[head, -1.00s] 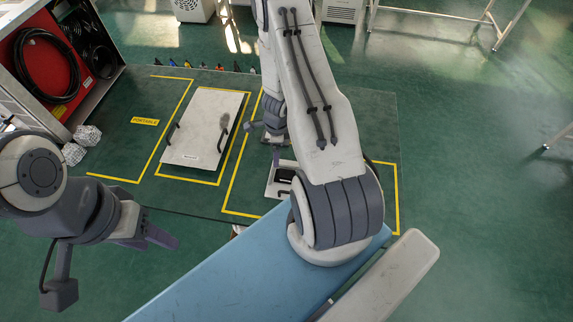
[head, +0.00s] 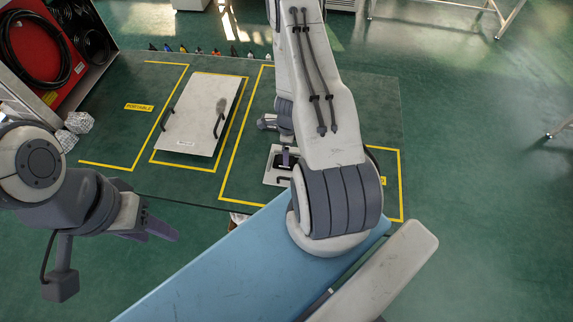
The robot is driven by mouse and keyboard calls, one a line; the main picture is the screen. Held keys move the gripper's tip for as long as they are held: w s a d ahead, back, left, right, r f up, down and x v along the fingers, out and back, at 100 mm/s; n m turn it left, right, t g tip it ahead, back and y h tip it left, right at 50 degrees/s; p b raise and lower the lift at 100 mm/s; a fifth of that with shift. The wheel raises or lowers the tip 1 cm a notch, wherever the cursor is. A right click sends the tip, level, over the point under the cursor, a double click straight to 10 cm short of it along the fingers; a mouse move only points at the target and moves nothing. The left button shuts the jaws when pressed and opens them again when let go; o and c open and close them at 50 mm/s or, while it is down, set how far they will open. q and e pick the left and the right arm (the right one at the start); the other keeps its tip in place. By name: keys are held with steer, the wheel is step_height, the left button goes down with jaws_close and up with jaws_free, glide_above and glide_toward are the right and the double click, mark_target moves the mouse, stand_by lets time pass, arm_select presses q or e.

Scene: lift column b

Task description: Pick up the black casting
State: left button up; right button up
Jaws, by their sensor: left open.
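A black casting (head: 272,163), small and dark in the head view, lies on a white plate (head: 270,180) on the green table, and it is partly covered by my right arm. My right gripper (head: 286,158) is at the casting, with one grey finger showing over it. The rest of it is hidden behind my arm, so I cannot tell whether it touches or grips the casting. My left gripper (head: 158,229) is open and empty at the lower left, apart from the casting and in front of the table edge.
A larger white panel (head: 200,115) with black handles lies left of the casting inside yellow tape lines. Crumpled pale lumps (head: 77,122) and a red case with black cables (head: 38,45) are at the left. Several small coloured items line the back edge. The table's right part is clear.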

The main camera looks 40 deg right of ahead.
steer(key=f+b, duration=0.5)
steer(key=shift+a, duration=0.35)
steer(key=shift+r, duration=0.15)
jaws_close()
